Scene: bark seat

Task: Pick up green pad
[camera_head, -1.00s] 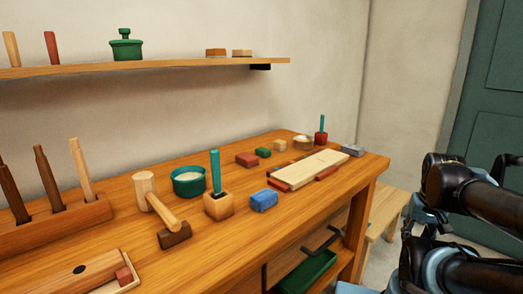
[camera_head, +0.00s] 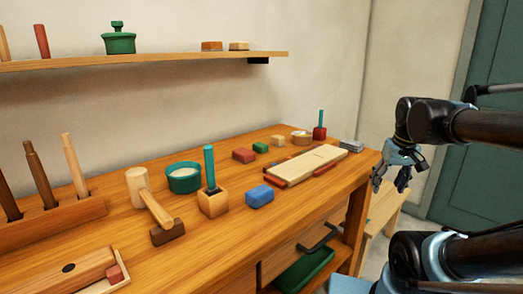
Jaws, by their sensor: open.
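A small green block-like pad (camera_head: 260,147) lies on the wooden workbench toward the back, between a dark red block (camera_head: 244,155) and a small tan block (camera_head: 279,141). Its top and front show, and nothing covers it. My gripper (camera_head: 390,183) is open and empty, pointing down off the right end of the bench. It is well to the right of the green pad and apart from it.
A pale board (camera_head: 307,164) and a grey stack (camera_head: 351,146) lie between pad and gripper. A red holder with a teal stick (camera_head: 319,131) stands behind them. A blue block (camera_head: 260,196), teal bowl (camera_head: 184,178) and mallet (camera_head: 150,200) are nearer. A shelf (camera_head: 150,61) hangs above.

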